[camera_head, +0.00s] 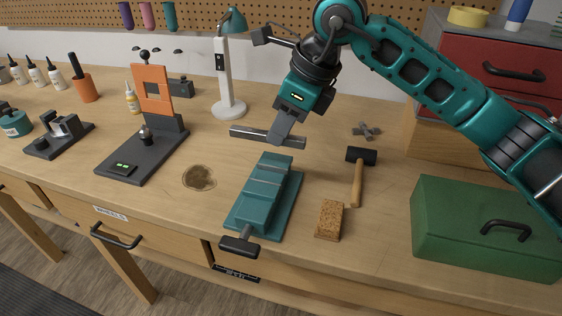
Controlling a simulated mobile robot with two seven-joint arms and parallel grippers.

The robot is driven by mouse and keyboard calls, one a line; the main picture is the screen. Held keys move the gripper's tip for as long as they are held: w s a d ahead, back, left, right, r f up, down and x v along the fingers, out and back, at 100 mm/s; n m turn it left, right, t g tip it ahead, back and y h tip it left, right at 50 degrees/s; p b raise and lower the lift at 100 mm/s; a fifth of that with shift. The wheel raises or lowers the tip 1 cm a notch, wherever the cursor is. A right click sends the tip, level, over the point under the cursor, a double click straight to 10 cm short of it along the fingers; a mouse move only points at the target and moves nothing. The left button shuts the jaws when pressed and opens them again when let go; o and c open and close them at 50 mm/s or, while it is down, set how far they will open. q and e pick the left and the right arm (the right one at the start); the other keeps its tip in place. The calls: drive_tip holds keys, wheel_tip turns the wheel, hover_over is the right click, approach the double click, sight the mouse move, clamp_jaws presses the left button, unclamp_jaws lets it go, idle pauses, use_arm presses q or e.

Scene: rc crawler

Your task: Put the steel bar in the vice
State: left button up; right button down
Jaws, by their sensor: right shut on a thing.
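The steel bar (252,134) is a grey flat bar, held roughly level above the bench. My right gripper (283,137) is shut on it near its middle, and the fingers hide part of it. The vice (262,195) is teal with lighter metal bands and a dark handle toward the bench's front edge. It lies on the bench below and slightly left of my right gripper. The bar is beyond the vice's far end in the picture and appears apart from it. My left gripper is not in view.
A hammer (357,178) and a cork block (329,219) lie right of the vice. A green toolbox (480,228) stands at the right. A white lamp (226,75) stands behind. An orange-framed stand (152,92) is at left. Bare bench (225,160) lies left of the vice.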

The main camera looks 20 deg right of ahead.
drive_tip(key=shift+f, duration=3.8)
drive_tip(key=shift+f, duration=0.1)
drive_tip(key=shift+f+b, duration=0.55)
drive_tip(key=shift+b, duration=0.15)
drive_tip(key=c, duration=1.1)
unclamp_jaws()
drive_tip(key=shift+r, duration=0.1)
drive_tip(key=shift+w+r+p, duration=0.1)
drive_tip(key=shift+r+p, duration=0.45)
drive_tip(key=shift+p, duration=0.15)
drive_tip(key=v, duration=1.2)
drive_tip(key=shift+a, duration=0.1)
